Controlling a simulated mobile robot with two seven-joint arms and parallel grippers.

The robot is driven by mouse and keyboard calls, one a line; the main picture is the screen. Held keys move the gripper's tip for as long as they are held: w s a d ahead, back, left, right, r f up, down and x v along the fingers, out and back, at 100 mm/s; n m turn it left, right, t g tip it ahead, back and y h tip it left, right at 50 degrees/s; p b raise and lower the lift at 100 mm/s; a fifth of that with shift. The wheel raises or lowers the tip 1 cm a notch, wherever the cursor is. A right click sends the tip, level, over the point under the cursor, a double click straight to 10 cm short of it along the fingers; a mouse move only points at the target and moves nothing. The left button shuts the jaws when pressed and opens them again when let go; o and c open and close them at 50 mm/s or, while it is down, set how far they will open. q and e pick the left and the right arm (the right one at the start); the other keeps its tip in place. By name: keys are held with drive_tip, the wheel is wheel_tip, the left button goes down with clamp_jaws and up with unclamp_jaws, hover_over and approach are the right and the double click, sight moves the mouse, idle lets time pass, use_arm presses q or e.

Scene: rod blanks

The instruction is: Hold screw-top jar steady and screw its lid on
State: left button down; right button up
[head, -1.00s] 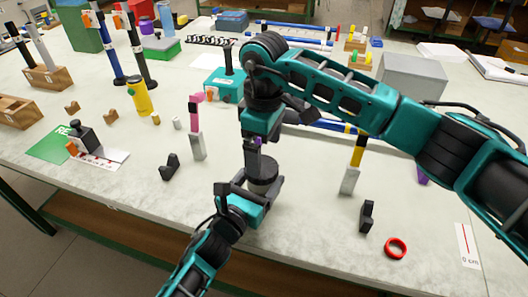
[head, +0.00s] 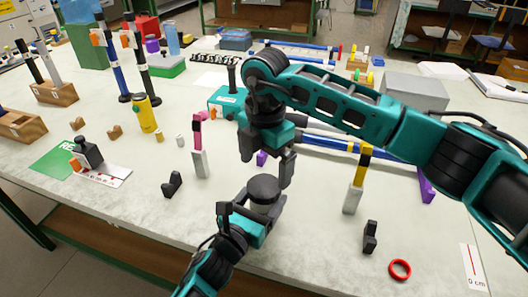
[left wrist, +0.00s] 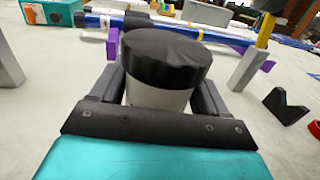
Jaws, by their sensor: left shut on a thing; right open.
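The screw-top jar (head: 262,207) stands upright near the front of the table. Its pale body (left wrist: 158,98) shows below the lid in the left wrist view. The black lid (head: 264,187) sits on top of the jar, and it fills the upper middle of the left wrist view (left wrist: 165,58). I cannot tell how tightly it is seated. My left gripper (head: 250,208) is shut on the jar's body, one finger on each side. My right gripper (head: 267,165) is open and empty, pointing down just above and behind the lid, apart from it.
A grey block with a pink top (head: 199,160) stands left of the jar, and one with a yellow top (head: 354,195) stands right. Dark V-blocks (head: 172,184) (head: 370,237) and a red ring (head: 399,269) lie nearby. A blue rod (head: 325,143) lies behind.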

drive_tip(key=n, duration=0.6)
drive_tip(key=shift+r, duration=0.25)
drive_tip(key=n, duration=0.3)
drive_tip(key=shift+r+n, duration=0.1)
drive_tip(key=shift+n, duration=0.2)
drive_tip(key=n, duration=0.3)
drive_tip(key=shift+r+n, duration=0.1)
drive_tip(key=shift+n, duration=0.3)
drive_tip(key=n, duration=0.5)
drive_tip(key=shift+w+a+r+n, duration=0.1)
drive_tip(key=shift+r+n, duration=0.1)
drive_tip(key=shift+n, duration=0.1)
drive_tip(key=n, duration=0.5)
drive_tip(key=shift+r, duration=0.15)
drive_tip(key=n, duration=0.4)
drive_tip(key=shift+r, duration=0.15)
drive_tip(key=n, duration=0.3)
drive_tip(key=shift+r+n, duration=0.1)
drive_tip(key=shift+n, duration=0.2)
drive_tip(key=n, duration=0.5)
drive_tip(key=shift+r, duration=0.1)
